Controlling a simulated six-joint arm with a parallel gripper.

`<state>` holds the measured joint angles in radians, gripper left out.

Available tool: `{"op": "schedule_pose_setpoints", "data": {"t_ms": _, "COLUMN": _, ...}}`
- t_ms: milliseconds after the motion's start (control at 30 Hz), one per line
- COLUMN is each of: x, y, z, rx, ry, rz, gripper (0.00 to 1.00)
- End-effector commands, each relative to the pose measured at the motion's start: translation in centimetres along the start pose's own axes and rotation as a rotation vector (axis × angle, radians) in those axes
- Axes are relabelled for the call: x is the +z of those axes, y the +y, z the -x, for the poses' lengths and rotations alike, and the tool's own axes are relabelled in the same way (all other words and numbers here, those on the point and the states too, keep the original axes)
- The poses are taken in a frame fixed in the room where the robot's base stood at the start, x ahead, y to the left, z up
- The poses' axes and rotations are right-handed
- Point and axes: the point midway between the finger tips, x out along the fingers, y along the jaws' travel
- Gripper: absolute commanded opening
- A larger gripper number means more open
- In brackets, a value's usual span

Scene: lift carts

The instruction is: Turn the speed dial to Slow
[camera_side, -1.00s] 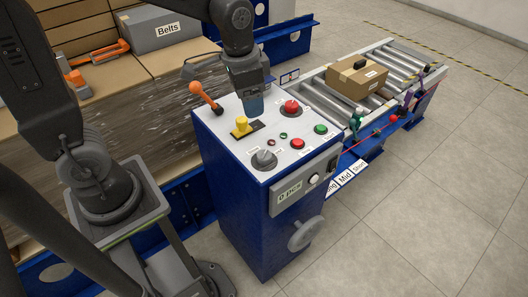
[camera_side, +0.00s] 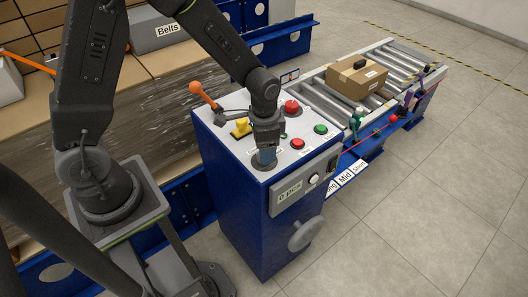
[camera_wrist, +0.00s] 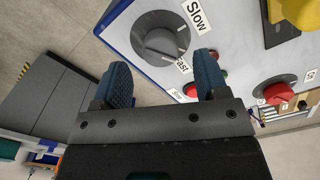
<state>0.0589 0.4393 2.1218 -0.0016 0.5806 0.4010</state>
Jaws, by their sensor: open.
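The speed dial (camera_wrist: 158,37) is a round dark grey knob with a raised grip bar, on the white panel top in the wrist view. A "Slow" label (camera_wrist: 196,16) sits at its upper right and a second label, apparently "Fast" (camera_wrist: 184,65), at its lower right. Which label the dial points to is hard to tell. My gripper (camera_wrist: 163,68) is open, its blue fingertips apart, with nothing between them. The dial lies just beyond the fingertips in that view.
A roller conveyor with a cardboard box (camera_side: 356,77) stands behind.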

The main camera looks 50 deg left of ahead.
Motion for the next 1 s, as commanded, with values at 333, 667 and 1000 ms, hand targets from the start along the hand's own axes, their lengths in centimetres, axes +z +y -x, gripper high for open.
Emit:
{"op": "schedule_pose_setpoints", "data": {"t_ms": 333, "x": 0.0, "y": 0.0, "z": -3.0, "rx": 0.0, "ry": 0.001, "rz": 0.0, "gripper": 0.67}}
{"op": "schedule_pose_setpoints", "data": {"t_ms": 667, "x": 0.0, "y": 0.0, "z": -3.0, "rx": 0.0, "ry": 0.001, "rz": 0.0, "gripper": 0.6}}
{"op": "schedule_pose_setpoints", "data": {"t_ms": 1000, "x": 0.0, "y": 0.0, "z": -3.0, "rx": 0.0, "ry": 0.001, "rz": 0.0, "gripper": 0.27}}
